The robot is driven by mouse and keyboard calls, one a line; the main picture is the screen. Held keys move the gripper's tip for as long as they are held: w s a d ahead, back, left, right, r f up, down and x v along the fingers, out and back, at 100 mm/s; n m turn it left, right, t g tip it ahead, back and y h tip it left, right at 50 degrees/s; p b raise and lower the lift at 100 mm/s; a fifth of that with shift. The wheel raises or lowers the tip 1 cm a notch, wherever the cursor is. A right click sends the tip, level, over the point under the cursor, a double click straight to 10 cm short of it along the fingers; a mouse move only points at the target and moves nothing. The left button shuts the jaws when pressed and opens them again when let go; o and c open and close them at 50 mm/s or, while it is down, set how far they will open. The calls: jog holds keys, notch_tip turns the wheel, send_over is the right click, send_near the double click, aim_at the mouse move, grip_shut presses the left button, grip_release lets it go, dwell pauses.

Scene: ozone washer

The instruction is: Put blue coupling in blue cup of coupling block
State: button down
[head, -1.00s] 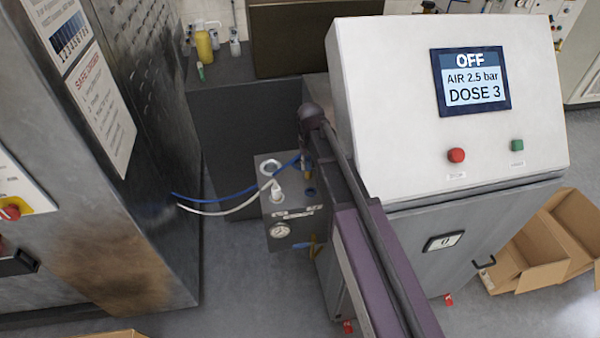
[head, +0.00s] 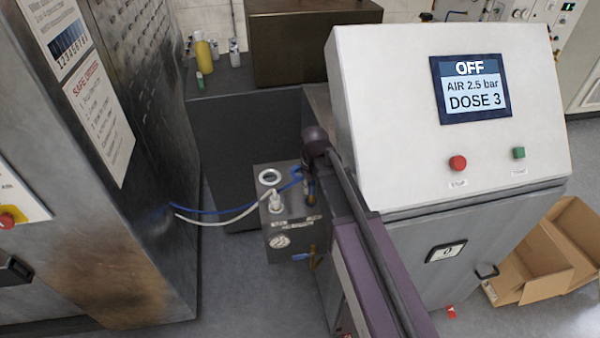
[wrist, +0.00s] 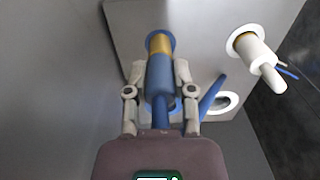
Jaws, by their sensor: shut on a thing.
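My gripper (wrist: 160,74) is shut on the blue coupling (wrist: 159,84), a blue body with a brass nose. In the wrist view the brass nose points at a blue-rimmed cup (wrist: 153,36) of the grey coupling block and overlaps it. I cannot tell whether the nose is inside or just above. The blue coupling's hose (head: 215,211) runs to the left.
A white coupling (wrist: 257,62) sits in the cup beside, with an empty white ring (wrist: 225,103) near it. Its white hose (head: 225,220) leads to the steel machine (head: 130,230). A pressure gauge (head: 280,241) is on the block's front. The control cabinet (head: 440,130) stands right, close to my arm.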

jog(key=w+a+f+b, duration=0.1)
jog(key=w+a, duration=0.2)
jog(key=w, duration=1)
jog(key=shift+w+a+f, duration=0.2)
jog(key=shift+a, duration=0.2)
jog(key=shift+w, duration=0.15)
jog(key=shift+w+a+f+b, duration=0.2)
jog(key=shift+w+f+b, duration=0.4)
jog(key=shift+b, duration=0.15)
jog(key=shift+s+f+b, duration=0.1)
jog(key=shift+f+b, duration=1.1)
jog(key=shift+f, duration=0.05)
jog(key=shift+f, duration=0.15)
jog(key=shift+c, duration=2.3)
grip_release()
jog(key=shift+r, duration=0.2)
